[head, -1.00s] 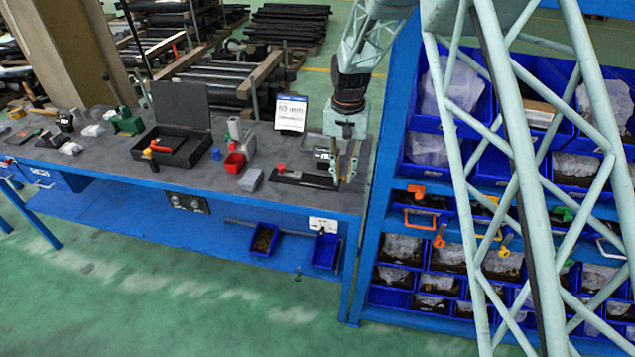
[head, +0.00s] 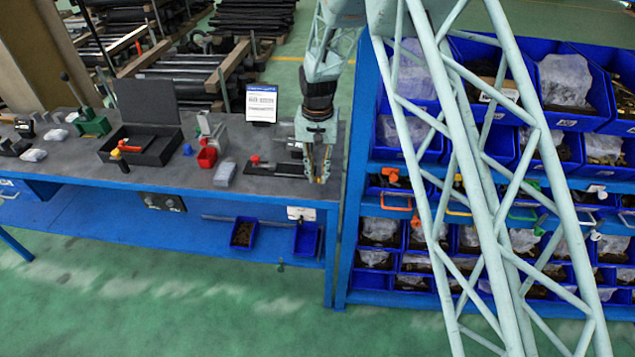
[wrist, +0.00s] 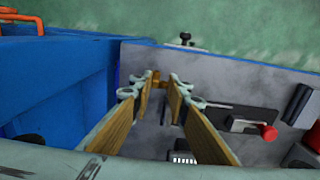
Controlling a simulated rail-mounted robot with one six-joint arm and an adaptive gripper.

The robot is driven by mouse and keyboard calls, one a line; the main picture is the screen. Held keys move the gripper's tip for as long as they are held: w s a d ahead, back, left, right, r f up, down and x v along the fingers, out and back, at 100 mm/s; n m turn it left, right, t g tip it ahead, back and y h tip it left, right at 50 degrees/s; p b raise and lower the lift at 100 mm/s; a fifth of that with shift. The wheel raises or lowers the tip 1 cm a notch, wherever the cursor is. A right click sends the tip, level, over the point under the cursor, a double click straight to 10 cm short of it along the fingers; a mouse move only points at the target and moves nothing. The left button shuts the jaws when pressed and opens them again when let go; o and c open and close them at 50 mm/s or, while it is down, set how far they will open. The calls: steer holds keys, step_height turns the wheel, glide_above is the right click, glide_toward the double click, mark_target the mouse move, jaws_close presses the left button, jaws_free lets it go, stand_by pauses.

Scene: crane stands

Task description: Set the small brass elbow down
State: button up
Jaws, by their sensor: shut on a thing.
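My gripper (head: 318,168) hangs over the right end of the grey workbench (head: 200,180), low near its top. In the wrist view its fingers (wrist: 161,88) point away from the camera and close around the small brass elbow (wrist: 160,77) at their tips. Only a little of the elbow shows between the tips. The grey bench top (wrist: 225,75) lies beneath it. I cannot tell whether the elbow touches the bench. In the head view the elbow is too small to make out clearly.
A dark fixture with a red knob (wrist: 269,132) lies beside my gripper. A sign (head: 261,103) stands behind. A blue rack of bins (head: 352,185) rises close on the right.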

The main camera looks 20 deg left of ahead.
mark_target(317, 178)
steer(key=shift+f, duration=1.8)
steer(key=shift+f, duration=0.15)
steer(key=o, duration=0.8)
steer(key=shift+r, duration=0.2)
step_height(317, 178, up, 12)
